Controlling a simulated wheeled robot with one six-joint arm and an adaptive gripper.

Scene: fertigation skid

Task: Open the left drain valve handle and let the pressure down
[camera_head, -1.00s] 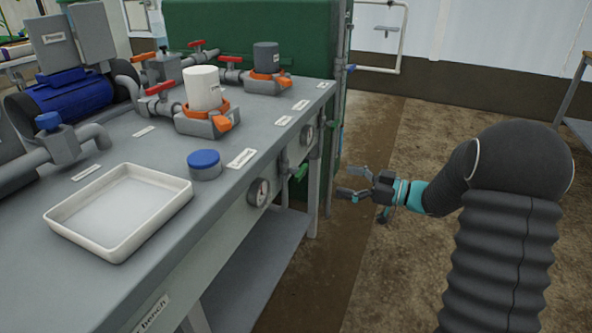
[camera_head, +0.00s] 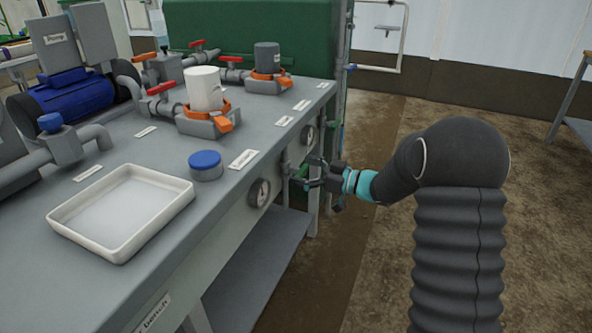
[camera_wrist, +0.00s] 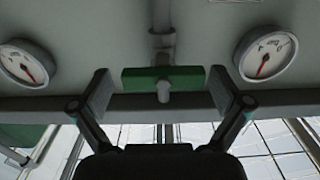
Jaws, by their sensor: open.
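The left drain valve handle is a green bar on a grey pipe under the front edge of the bench. In the wrist view the green handle (camera_wrist: 140,80) lies crosswise between the two fingers of my gripper (camera_wrist: 163,92). The fingers are open, one at each end of the handle, with a visible gap on both sides. In the head view my gripper (camera_head: 305,178) is at the bench front, and the green handle (camera_head: 301,172) is partly hidden by it. Whether a finger touches the handle cannot be told.
Two pressure gauges flank the handle; the left gauge (camera_wrist: 24,64) and right gauge (camera_wrist: 266,55) both have red needles. On the bench top (camera_head: 240,215) stand a white tray (camera_head: 70,222), a blue-lidded jar (camera_head: 205,165) and orange-collared filter housings. Floor right of the bench is clear.

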